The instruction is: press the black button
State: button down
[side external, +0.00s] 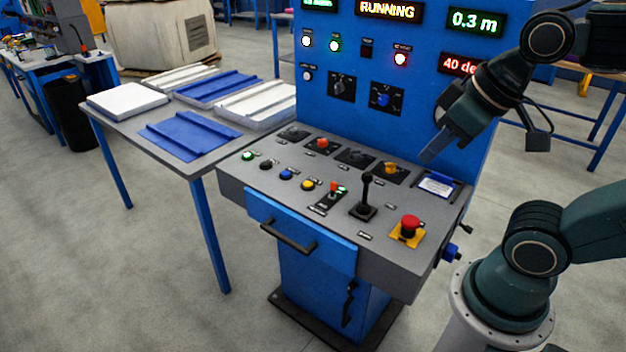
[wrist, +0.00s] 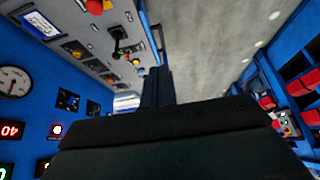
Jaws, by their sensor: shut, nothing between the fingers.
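The black button (side external: 266,163) is in the front row of the console's sloped grey top, in the side external view. It sits between a green button (side external: 248,156) and a blue button (side external: 286,173). My gripper (side external: 428,155) is shut and empty. It is above the right part of the console, well to the right of the black button and apart from it. In the wrist view my shut fingers (wrist: 156,86) point along the console, and I cannot make out the black button there.
A black joystick (side external: 366,198) stands up between my gripper and the button row. A red mushroom button (side external: 410,225) is on the console's right front. The blue upright panel (side external: 345,60) rises behind. A side table (side external: 107,122) with panels is at the left.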

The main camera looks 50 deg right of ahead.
jog(key=w+d+r+m, duration=0.1)
jog(key=w+r, duration=0.1)
jog(key=w, duration=0.6)
jog(key=w+r+m, duration=0.1)
jog(key=w+r, duration=0.2)
jog(key=w, duration=0.5)
jog(key=m+t+y, duration=0.1)
jog(key=m+t, duration=0.3)
jog(key=m, duration=0.2)
send_over(268, 165)
notch_tip(268, 165, down, 26)
jog(key=f, duration=0.1)
jog(key=shift+d, duration=0.1)
jog(key=shift+f, duration=0.15)
jog(key=shift+f, duration=4.3)
